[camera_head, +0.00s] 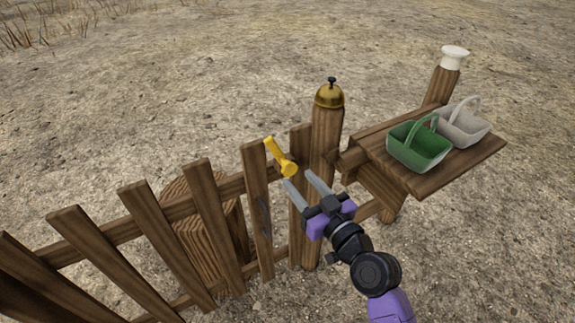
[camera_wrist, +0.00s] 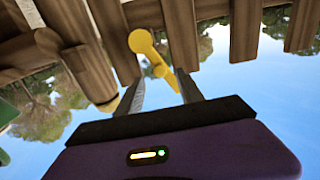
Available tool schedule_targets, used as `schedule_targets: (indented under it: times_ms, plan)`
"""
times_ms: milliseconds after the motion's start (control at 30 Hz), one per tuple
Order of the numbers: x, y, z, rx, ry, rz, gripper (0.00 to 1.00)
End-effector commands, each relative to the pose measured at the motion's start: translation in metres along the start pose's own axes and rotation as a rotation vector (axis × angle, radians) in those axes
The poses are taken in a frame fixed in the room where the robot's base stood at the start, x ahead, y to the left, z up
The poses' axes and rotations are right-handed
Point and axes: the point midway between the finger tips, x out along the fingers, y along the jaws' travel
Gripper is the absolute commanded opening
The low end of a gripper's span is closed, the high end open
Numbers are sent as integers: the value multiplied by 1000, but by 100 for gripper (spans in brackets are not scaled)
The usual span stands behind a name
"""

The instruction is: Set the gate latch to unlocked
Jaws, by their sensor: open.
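The yellow gate latch (camera_head: 281,157) is mounted near the top of the wooden gate, beside the post with the bell. Its handle slants up and to the left from a round pivot in the head view. The latch also shows in the wrist view (camera_wrist: 147,47), between and beyond my fingers. My gripper (camera_head: 299,185) is open and empty, with its fingertips just below and to the right of the latch's round end. I cannot tell whether a finger touches it. The wooden gate (camera_head: 205,200) has slanted pickets and a dark pull handle (camera_head: 265,217).
A brass bell (camera_head: 329,96) tops the gate post. To the right, a wooden shelf (camera_head: 455,174) carries a green basket (camera_head: 418,150) and a white basket (camera_head: 461,126). A white-capped post (camera_head: 454,58) stands behind. A stump (camera_head: 207,230) is behind the gate. Open ground lies beyond.

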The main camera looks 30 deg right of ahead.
Motion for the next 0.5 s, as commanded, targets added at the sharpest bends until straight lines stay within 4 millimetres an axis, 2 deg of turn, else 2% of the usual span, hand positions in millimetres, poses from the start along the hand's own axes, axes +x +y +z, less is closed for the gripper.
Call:
schedule_targets:
  times_ms: [300, 500]
  plan:
    - [48, 1, -3, 0, 1, 1, 44]
    - [66, 1, -2, 1, 1, 2, 44]
